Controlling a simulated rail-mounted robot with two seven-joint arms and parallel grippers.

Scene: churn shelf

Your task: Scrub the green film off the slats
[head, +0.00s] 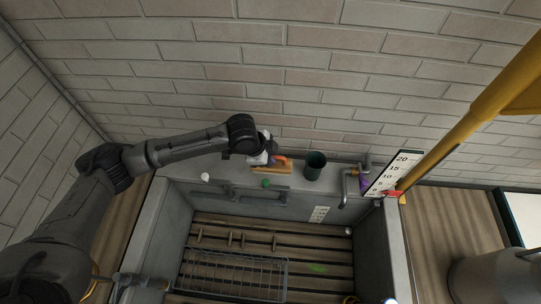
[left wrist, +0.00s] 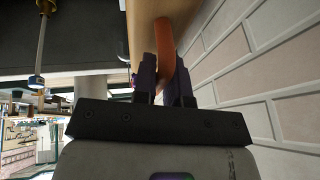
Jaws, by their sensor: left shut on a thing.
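Brown wooden slats (head: 225,222) line the floor of the grey basin. A scrubbing tool with a pale wooden body (head: 272,169) and an orange handle is at the back ledge. My left gripper (head: 270,157) is shut on the orange handle, which also shows between the dark fingers in the left wrist view (left wrist: 166,45). I cannot tell whether the tool touches the ledge. Its underside is hidden. My right gripper is not in view.
A wire basket (head: 232,276) sits over the slats at the front. A dark green cup (head: 314,166), a small green thing (head: 265,183) and a white ball (head: 205,177) are on the ledge. A numbered board (head: 392,174) and a yellow pole (head: 455,118) stand right.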

